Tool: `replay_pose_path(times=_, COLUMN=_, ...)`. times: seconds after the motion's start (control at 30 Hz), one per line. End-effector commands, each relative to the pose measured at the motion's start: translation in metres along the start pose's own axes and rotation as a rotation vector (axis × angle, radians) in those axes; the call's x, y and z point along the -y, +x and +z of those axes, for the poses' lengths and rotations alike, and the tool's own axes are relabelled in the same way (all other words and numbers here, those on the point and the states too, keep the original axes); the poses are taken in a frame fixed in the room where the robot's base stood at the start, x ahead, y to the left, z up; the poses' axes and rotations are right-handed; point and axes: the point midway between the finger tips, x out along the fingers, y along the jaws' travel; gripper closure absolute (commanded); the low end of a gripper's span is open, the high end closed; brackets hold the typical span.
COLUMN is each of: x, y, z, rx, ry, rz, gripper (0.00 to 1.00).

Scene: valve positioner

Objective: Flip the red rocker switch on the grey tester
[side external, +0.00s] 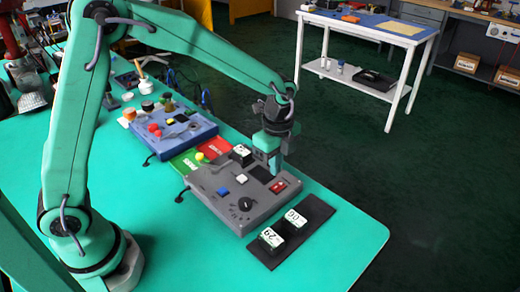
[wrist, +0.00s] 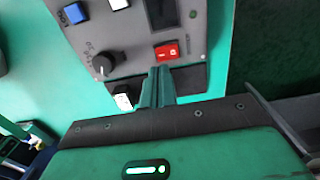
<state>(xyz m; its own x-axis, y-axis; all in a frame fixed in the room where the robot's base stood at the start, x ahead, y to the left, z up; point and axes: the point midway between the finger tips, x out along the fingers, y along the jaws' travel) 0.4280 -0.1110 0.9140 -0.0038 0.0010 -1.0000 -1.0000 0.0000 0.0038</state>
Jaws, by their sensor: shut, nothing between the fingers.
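The grey tester (side external: 212,186) lies on the green table and fills the top of the wrist view (wrist: 135,48). Its red rocker switch (side external: 278,186) is near the right corner in the side view. In the wrist view the red rocker switch (wrist: 166,50) shows just beyond my fingertips, with a white mark on its face. My gripper (side external: 275,170) is shut and empty, pointing down over the tester close to the switch. In the wrist view the fingers of my gripper (wrist: 158,72) are together. I cannot tell whether they touch the switch or which way it is tipped.
The tester also bears a blue button (wrist: 74,13), a white button (wrist: 119,4), a black knob (wrist: 103,62) and a dark display (wrist: 160,14). A black strip (side external: 309,228) holds two numbered blocks. The table's right front is clear.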

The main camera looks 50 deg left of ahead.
Motion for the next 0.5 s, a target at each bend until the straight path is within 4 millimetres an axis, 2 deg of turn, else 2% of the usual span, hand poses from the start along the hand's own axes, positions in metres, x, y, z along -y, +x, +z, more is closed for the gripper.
replay_pose_path(times=0.2, x=-0.001, y=0.032, z=0.0, rx=0.001, ry=0.0, rz=0.003, gripper=1.0)
replay_pose_path(times=0.5, x=0.0, y=0.05, z=0.0, rx=0.0, ry=0.0, rz=0.0, gripper=1.0)
